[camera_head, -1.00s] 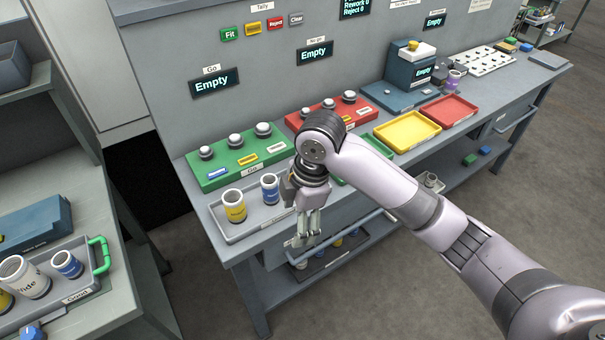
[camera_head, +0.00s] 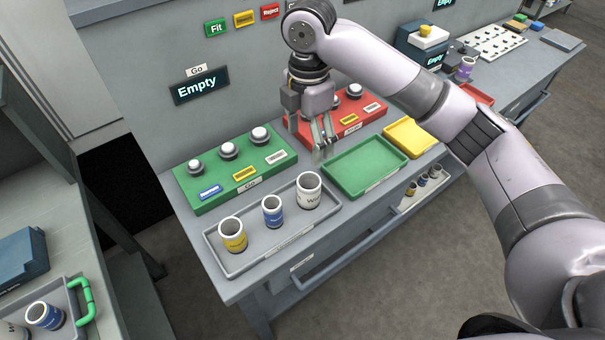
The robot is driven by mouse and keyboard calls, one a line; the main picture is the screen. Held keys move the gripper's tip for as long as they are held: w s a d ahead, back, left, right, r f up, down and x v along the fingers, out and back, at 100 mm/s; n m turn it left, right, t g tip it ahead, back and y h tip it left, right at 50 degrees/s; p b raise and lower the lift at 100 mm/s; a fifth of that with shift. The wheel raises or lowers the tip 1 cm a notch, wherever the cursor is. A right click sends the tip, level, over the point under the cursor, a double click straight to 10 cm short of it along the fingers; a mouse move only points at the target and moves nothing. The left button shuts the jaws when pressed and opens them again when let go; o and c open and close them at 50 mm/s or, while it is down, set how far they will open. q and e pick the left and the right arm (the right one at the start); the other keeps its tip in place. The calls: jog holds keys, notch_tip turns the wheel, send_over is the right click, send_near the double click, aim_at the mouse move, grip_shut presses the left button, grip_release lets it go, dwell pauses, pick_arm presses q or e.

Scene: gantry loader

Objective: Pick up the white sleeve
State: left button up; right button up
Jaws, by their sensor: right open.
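The white sleeve (camera_head: 308,191) stands upright at the right end of a grey tray (camera_head: 236,268) on the bench. A smaller blue sleeve (camera_head: 272,211) and a yellow sleeve (camera_head: 232,236) stand to its left in the same tray. My right gripper (camera_head: 322,148) is open and empty, its fingers pointing down. It is above and slightly right of the white sleeve, apart from it, near the green tray's far left corner. My left gripper is not in view.
The empty green tray (camera_head: 363,186) lies right of the grey tray. Behind are a green gauge block (camera_head: 213,202) and a red gauge block (camera_head: 374,108) with knobs. A yellow tray (camera_head: 420,133) lies further right. Another tray with a green handle (camera_head: 84,300) is at lower left.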

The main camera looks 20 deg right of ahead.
aim_at(309, 191)
jog(key=f, duration=0.4)
jog(key=f+p, duration=0.1)
jog(key=f, duration=0.3)
jog(key=f+p, duration=0.1)
jog(key=f, duration=0.2)
jog(key=shift+s+f, duration=0.3)
jog(key=shift+f, duration=0.1)
jog(key=shift+s+d+f, duration=0.1)
jog(key=shift+f, duration=0.15)
notch_tip(309, 191, down, 4)
jog(key=shift+s+d+r+p, duration=0.1)
jog(key=shift+s+r+p, duration=0.05)
jog(key=shift+p, duration=0.7)
jog(key=shift+f, duration=0.5)
jog(key=shift+c, duration=0.6)
jog(key=c, duration=1.5)
jog(key=shift+c, duration=0.2)
jog(key=shift+r, duration=0.15)
